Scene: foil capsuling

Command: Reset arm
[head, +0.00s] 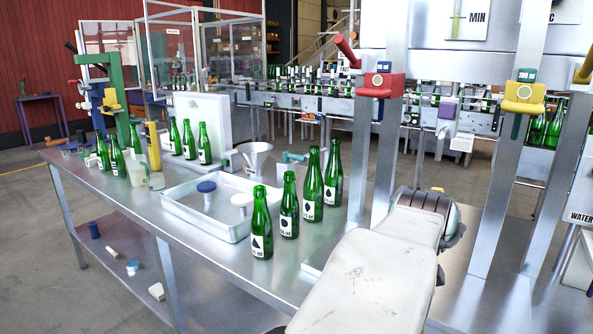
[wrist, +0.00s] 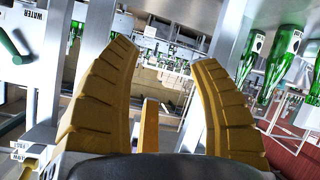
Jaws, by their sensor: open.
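The arm is beside the steel table (head: 262,292), to the right of a row of green bottles that includes a front one (head: 262,228) and a tall back one (head: 333,178). Green bottles also show at the right of the wrist view (wrist: 285,50), apart from the fingers.
A metal tray (head: 205,229) with blue-topped and white pieces lies on the table. Steel posts with a red clamp (head: 381,86) and a yellow clamp (head: 523,98) rise near my arm.

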